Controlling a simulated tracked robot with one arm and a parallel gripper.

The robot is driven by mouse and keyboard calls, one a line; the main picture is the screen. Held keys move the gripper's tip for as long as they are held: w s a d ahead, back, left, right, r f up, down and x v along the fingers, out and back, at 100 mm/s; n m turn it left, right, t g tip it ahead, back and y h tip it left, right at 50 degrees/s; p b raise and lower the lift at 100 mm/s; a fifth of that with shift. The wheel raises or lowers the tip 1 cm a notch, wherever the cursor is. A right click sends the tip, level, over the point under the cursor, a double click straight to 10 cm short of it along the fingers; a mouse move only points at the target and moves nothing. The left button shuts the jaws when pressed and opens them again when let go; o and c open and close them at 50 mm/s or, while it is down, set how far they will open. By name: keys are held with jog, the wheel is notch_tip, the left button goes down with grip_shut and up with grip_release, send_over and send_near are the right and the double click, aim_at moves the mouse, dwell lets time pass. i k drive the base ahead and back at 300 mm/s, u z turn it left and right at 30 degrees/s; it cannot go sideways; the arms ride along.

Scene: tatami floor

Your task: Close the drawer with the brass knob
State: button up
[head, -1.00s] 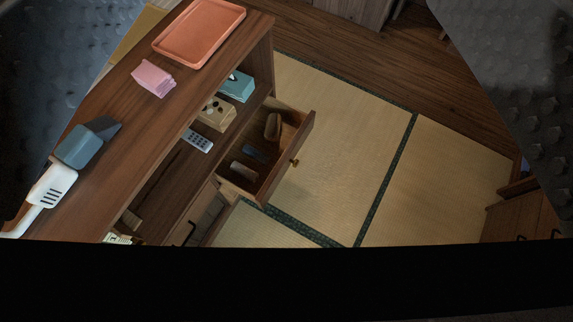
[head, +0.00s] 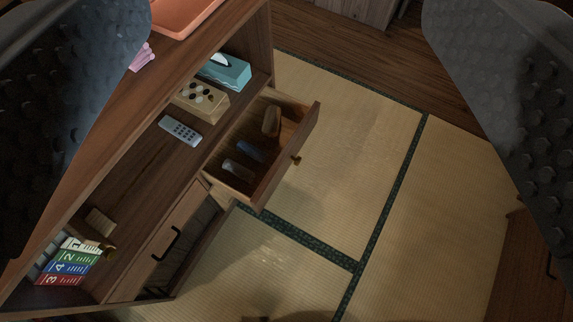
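The drawer (head: 285,160) with the brass knob (head: 296,160) stands pulled out of the wooden cabinet (head: 150,165), over the tatami. Several small items lie in it, among them a tan one (head: 271,122) and a blue one (head: 251,151). My gripper (head: 290,130) shows as two dark, bumpy fingers, one at the left edge and one at the right edge of the view. They are wide apart with nothing between them. The drawer lies in the gap between them, farther off, and neither finger appears to touch it.
On the cabinet's shelf are a teal tissue box (head: 226,72), a wooden box with dark and light pieces (head: 199,99), a grey remote (head: 181,130) and several books (head: 72,262). A cabinet door (head: 165,245) has a black handle. Tatami right of the drawer is clear.

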aim_at(298, 118)
jog(key=k, duration=1.3)
jog(key=z, duration=0.35)
jog(key=i, duration=1.9)
jog(key=u, duration=0.55)
